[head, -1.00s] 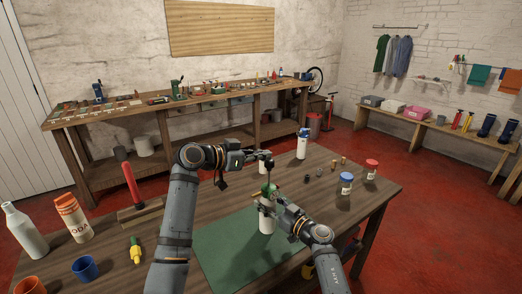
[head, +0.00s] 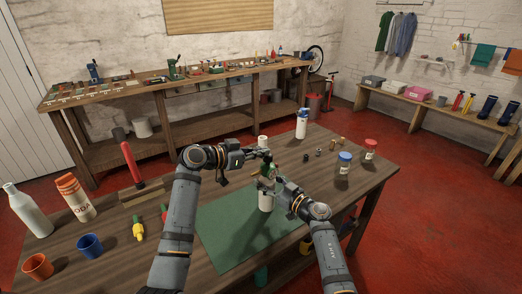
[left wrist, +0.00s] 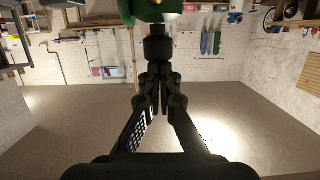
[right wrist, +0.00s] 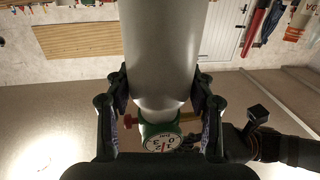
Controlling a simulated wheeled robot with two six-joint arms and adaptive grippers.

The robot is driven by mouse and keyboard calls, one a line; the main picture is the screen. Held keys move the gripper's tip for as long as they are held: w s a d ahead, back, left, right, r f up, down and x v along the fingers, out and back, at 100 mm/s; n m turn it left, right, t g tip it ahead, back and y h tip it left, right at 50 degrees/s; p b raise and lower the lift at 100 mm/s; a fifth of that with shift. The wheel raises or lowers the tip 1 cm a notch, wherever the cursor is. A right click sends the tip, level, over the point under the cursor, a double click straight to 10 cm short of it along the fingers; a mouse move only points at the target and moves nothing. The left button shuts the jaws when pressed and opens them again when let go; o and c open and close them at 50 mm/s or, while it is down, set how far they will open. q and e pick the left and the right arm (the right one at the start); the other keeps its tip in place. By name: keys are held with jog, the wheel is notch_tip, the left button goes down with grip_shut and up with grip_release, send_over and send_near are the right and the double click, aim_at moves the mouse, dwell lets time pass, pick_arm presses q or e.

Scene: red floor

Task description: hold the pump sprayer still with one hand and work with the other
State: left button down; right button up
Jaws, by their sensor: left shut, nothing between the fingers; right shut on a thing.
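The pump sprayer (head: 266,203) stands upright on the green mat (head: 222,243), with a pale body and a green head. My right gripper (head: 268,185) is shut around its upper body; the right wrist view shows the fingers on both sides of the pale cylinder (right wrist: 165,50), beside a green collar with a round dial gauge (right wrist: 160,143). My left gripper (head: 267,156) is just above the green head. In the left wrist view its fingertips (left wrist: 160,72) are together and empty, right by the black knob (left wrist: 157,46) of the sprayer; whether they touch it is unclear.
A blue-lidded jar (head: 344,164), a red-lidded jar (head: 369,150) and a blue-topped white bottle (head: 302,124) stand on the table's far right. Cups, bottles and a red-handled tool (head: 131,165) stand on the left. The mat's front part is clear.

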pick_arm(q)
jog(key=shift+f, duration=0.3)
pick_arm(e)
jog(key=shift+r, duration=0.1)
jog(key=shift+a, duration=0.1)
pick_arm(q)
jog(key=s+a+r, duration=0.5)
jog(key=a+r, duration=0.2)
jog(key=shift+s+a, duration=0.35)
jog(key=shift+a, duration=0.05)
pick_arm(e)
jog(key=o, duration=1.6)
